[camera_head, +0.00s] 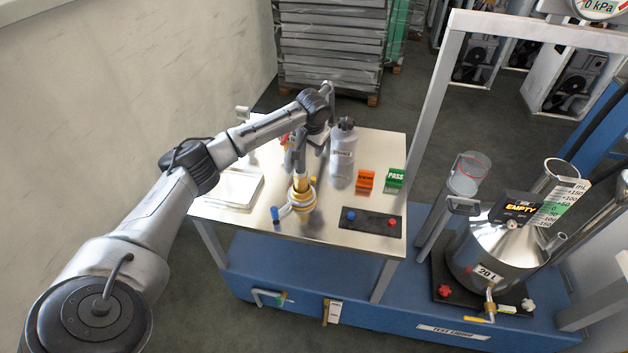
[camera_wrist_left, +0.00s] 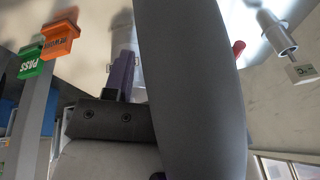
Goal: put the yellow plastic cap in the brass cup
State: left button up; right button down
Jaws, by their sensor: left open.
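A brass-coloured fitting (camera_head: 300,197) stands on the steel table, with a blue part at its left side; it looks like the brass cup. A lighter yellow piece (camera_head: 301,183) shows at its top, and I cannot tell whether this is the yellow plastic cap. My left gripper (camera_head: 299,167) is open and points down just above it; its fingertips are small and partly hidden by my wrist. I cannot tell whether they touch anything. In the left wrist view, a large dark part hides most of the middle, and neither cap nor cup can be made out. My right gripper is out of view.
A grey bottle (camera_head: 342,160) stands close right of my left gripper. Orange (camera_head: 366,181) and green (camera_head: 395,180) signs and a black button panel (camera_head: 370,220) are further right. A flat metal plate (camera_head: 233,188) lies left. A steel vessel (camera_head: 495,265) stands far right.

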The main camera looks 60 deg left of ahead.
pick_arm(q)
jog(key=d+n+h, duration=0.1)
jog(key=n+h, duration=0.1)
jog(key=n, duration=0.1)
jog(key=n+b, duration=0.1)
send_over(313, 179)
jog(key=f, duration=0.8)
jog(key=shift+s+d+f, duration=0.1)
jog(key=shift+s+d, duration=0.1)
jog(key=shift+d, duration=0.2)
jog(key=shift+w+a+f+b, duration=0.15)
jog(key=shift+f+b, duration=0.2)
jog(key=shift+f, duration=0.7)
jog(key=shift+a+f+b, duration=0.15)
jog(key=shift+f+b, duration=0.2)
jog(key=shift+f, duration=0.75)
jog(key=shift+w+a+f+b, duration=0.15)
jog(key=shift+f+b, duration=0.2)
jog(key=shift+f, duration=0.7)
jog(key=shift+s, duration=0.1)
jog(key=shift+c, duration=0.4)
grip_shut()
